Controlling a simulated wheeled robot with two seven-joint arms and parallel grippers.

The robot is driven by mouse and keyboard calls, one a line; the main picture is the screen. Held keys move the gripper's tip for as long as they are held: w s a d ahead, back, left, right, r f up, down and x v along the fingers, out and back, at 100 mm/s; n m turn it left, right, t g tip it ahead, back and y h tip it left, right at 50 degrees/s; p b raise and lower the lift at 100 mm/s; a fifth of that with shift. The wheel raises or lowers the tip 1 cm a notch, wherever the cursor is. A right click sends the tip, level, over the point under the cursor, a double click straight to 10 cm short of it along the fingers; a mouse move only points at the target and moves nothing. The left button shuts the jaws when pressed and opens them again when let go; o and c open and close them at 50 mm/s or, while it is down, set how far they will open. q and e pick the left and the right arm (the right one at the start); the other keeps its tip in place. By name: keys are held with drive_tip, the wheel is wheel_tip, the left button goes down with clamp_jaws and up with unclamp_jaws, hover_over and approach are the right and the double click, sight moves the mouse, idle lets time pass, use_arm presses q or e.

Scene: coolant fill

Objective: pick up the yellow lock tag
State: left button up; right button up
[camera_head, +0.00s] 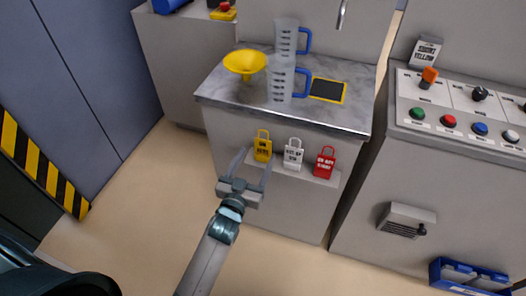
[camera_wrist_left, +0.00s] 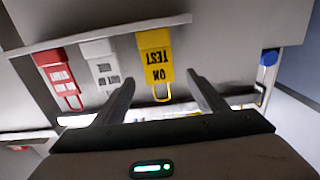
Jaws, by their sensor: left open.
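The yellow lock tag (camera_head: 262,148) stands at the left end of a small ledge on the front of the counter, its shackle upward. In the left wrist view the yellow tag (camera_wrist_left: 155,58) appears upside down with "ON TEST" lettering, between the spread fingers. My left gripper (camera_head: 254,160) is open and empty, its fingers reaching up toward the tag from the front. The left wrist view shows the same gripper (camera_wrist_left: 161,78) with a gap on both sides of the tag. I cannot tell the exact distance to it. My right gripper is not in view.
A white tag (camera_head: 293,154) and a red tag (camera_head: 325,162) stand to the right on the ledge (camera_head: 308,175). Above, the counter (camera_head: 225,88) holds a yellow funnel (camera_head: 245,63), two measuring jugs (camera_head: 281,80) and a black-yellow pad (camera_head: 327,90). A control panel (camera_head: 460,118) stands right.

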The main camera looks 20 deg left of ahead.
sight(263, 143)
use_arm(q)
drive_tip(key=shift+w, duration=0.8)
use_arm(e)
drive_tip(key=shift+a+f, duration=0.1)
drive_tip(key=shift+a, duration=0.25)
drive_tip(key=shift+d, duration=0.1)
use_arm(q)
drive_tip(key=shift+w+r, duration=0.2)
drive_tip(key=shift+w, duration=0.1)
drive_tip(key=w, duration=0.2)
drive_tip(key=w+p, duration=0.1)
drive_tip(key=w, duration=0.1)
drive_tip(key=shift+d+r, duration=0.25)
drive_tip(key=shift+r, duration=0.1)
drive_tip(key=shift+w, duration=0.3)
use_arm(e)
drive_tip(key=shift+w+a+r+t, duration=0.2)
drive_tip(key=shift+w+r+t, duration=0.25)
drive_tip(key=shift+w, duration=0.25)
use_arm(q)
drive_tip(key=c, duration=1.1)
